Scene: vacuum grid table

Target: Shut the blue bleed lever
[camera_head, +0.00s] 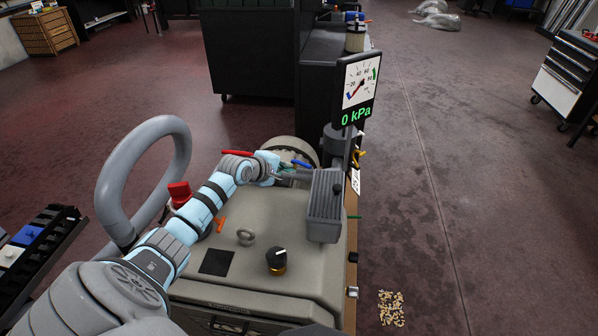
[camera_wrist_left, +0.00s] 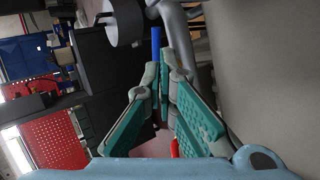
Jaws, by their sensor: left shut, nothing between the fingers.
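The blue bleed lever (camera_head: 301,163) shows as a short blue bar at the back of the grey machine, just beyond my left gripper (camera_head: 286,175). In the left wrist view the blue lever (camera_wrist_left: 156,42) stands upright in the picture, straight ahead of the fingertips. My left gripper (camera_wrist_left: 163,75) is shut and empty, its green-padded fingers meeting at the tips. I cannot tell whether the tips touch the lever. The lever's base is partly hidden by the gripper and pipework. My right gripper is not in view.
A gauge display (camera_head: 358,90) reading 0 kPa rises at the right. A grey finned block (camera_head: 325,205) sits close beside the gripper. A red lever (camera_head: 237,153), a red knob (camera_head: 179,191) and a large grey hoop (camera_head: 112,185) are to the left. A black knob (camera_head: 276,261) is nearer.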

